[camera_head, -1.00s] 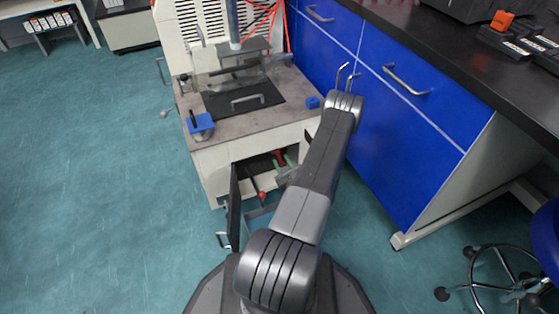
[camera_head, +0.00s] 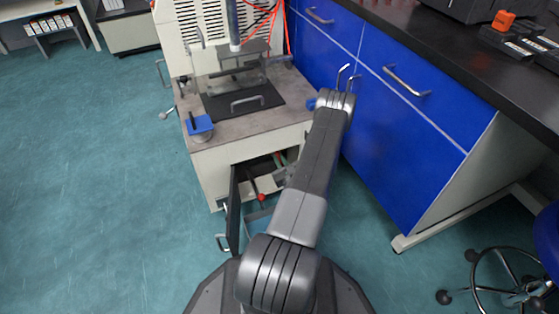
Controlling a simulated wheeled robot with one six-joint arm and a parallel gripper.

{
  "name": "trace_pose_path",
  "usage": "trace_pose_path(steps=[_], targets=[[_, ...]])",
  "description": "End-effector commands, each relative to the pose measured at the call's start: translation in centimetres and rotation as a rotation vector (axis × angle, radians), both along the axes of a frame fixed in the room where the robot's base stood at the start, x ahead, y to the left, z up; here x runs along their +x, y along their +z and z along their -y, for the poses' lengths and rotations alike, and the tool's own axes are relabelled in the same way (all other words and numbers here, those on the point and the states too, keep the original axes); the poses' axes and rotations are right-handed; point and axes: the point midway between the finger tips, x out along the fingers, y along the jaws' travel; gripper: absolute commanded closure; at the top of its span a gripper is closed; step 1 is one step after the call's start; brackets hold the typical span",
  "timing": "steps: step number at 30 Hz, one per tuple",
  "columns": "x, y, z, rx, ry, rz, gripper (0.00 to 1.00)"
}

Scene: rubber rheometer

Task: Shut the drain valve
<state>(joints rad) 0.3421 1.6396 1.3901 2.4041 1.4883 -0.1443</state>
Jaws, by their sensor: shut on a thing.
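The open lower compartment (camera_head: 262,172) of the white machine holds the drain parts. A dark lever with a red round end (camera_head: 262,197) shows at its front, and a small bit of red and green piping (camera_head: 279,158) shows deeper inside. My gripper (camera_head: 278,180) is only partly seen as a grey shape in the opening, beside the lever. It is shut on a part of the drain valve. The contact itself, the fingertips and most of the valve are hidden behind my arm and in shadow, so the valve's position cannot be told.
The compartment's door (camera_head: 233,208) stands open on the left, close to my base. Blue drawers (camera_head: 400,130) under a black counter stand close on the right of my arm. A stool (camera_head: 515,285) is at the far right. The left floor is clear.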

Motion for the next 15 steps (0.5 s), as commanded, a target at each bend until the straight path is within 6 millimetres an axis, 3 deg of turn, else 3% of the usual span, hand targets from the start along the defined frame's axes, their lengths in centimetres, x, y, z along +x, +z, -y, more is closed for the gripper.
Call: trace_pose_path(steps=[9,15], targets=[[0.01,-0.14,0.05,0.193,0.001,-0.081,1.0],[0.0,-0.06,0.05,0.219,0.001,-0.092,1.0]])
